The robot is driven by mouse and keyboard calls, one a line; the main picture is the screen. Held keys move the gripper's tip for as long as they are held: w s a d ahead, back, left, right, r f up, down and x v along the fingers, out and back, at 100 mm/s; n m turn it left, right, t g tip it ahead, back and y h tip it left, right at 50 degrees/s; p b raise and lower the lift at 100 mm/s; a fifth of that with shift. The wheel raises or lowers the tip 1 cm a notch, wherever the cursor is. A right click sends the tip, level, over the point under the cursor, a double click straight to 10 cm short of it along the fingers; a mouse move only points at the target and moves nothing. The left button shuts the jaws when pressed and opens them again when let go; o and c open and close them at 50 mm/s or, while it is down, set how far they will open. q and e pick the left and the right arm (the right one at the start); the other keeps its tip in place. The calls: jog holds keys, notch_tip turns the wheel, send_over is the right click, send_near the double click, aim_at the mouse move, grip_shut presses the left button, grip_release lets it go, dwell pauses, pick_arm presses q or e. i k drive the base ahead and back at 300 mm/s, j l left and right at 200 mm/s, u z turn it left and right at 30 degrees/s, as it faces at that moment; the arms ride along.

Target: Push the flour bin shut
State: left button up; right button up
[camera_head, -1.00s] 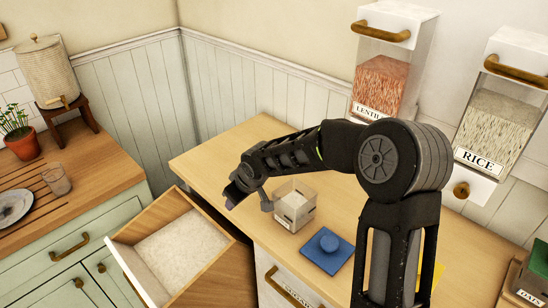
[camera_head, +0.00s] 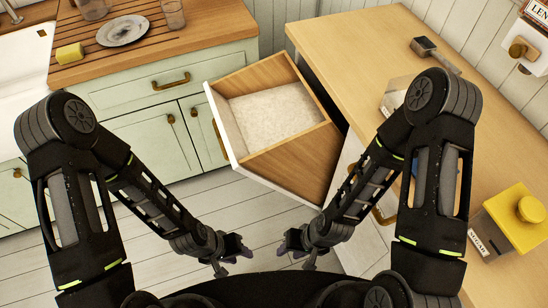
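The flour bin (camera_head: 285,155) is a wooden drawer with a white front and pale flour (camera_head: 276,111) inside. It stands pulled out and tilted from the counter on the right. A brass handle (camera_head: 219,141) shows at the edge of its front. My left gripper (camera_head: 231,259) is below the bin in the picture, apart from it; its fingers look spread and empty. My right gripper (camera_head: 299,252) is just to its right, also below the bin, with fingers spread and empty. Neither gripper touches the bin.
The wooden counter (camera_head: 375,50) holds a metal scoop-like tool (camera_head: 433,52) and a yellow-lidded box (camera_head: 515,222). Green cabinets (camera_head: 150,130) stand on the left, with a plate (camera_head: 123,31) on top. The floor (camera_head: 220,205) before the bin is clear.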

aim_at(275, 129)
jog(key=j+z, duration=0.3)
jog(key=j, duration=0.25)
jog(key=j+z, duration=0.35)
jog(key=j, duration=0.15)
jog(key=k+j+z, duration=0.3)
jog(key=j, duration=0.2)
jog(key=i, duration=0.1)
